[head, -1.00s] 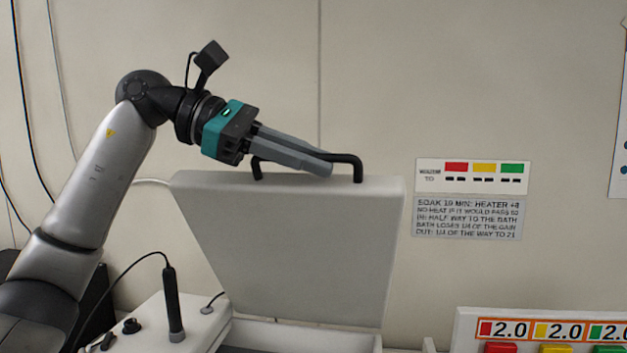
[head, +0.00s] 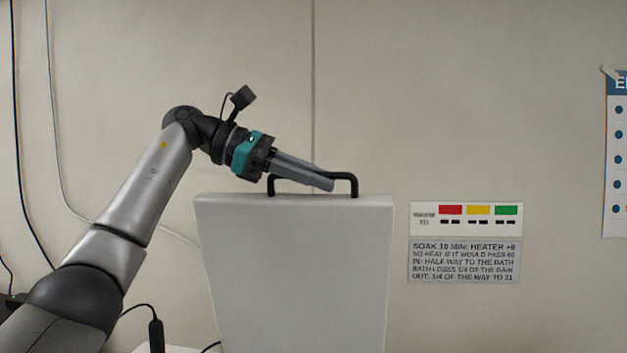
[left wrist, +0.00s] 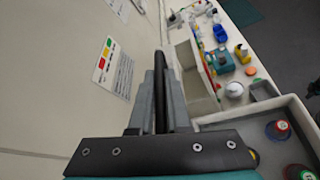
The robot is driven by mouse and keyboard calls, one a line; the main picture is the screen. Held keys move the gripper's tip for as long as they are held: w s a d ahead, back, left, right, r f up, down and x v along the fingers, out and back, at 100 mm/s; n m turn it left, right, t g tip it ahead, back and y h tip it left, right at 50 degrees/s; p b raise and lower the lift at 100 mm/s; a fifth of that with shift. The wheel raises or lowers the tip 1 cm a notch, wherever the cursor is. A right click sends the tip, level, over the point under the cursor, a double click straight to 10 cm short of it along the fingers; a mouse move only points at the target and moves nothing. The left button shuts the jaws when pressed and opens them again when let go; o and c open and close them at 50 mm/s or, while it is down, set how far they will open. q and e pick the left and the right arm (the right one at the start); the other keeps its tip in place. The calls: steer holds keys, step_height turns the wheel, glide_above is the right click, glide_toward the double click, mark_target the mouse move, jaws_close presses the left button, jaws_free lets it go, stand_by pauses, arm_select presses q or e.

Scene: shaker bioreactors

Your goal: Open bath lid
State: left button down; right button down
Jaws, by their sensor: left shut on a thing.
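The bath lid (head: 295,275) is a grey panel that stands up steeply, close to upright, in the head view. A black bar handle (head: 354,184) is on its top edge. My left gripper (head: 322,182) comes in from the left and is shut on the handle. In the left wrist view the dark handle bar (left wrist: 159,85) runs between the two grey fingers (left wrist: 160,110). The bath's opening is below the head view's frame. My right gripper is in neither view.
A colour-coded sign (head: 466,218) and a grey text plate (head: 464,261) are on the wall to the right. A black probe (head: 156,335) with a cable stands at lower left. The left wrist view shows a bench with several small items, including a blue one (left wrist: 221,33).

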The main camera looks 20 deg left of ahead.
arm_select(q)
steer(key=shift+w+a, duration=0.1)
steer(key=shift+w, duration=0.1)
stand_by(0.3)
steer(key=c, duration=1.2)
jaws_free()
steer(key=shift+o, duration=0.2)
steer(key=v, duration=1.5)
steer(key=shift+a+r, duration=0.1)
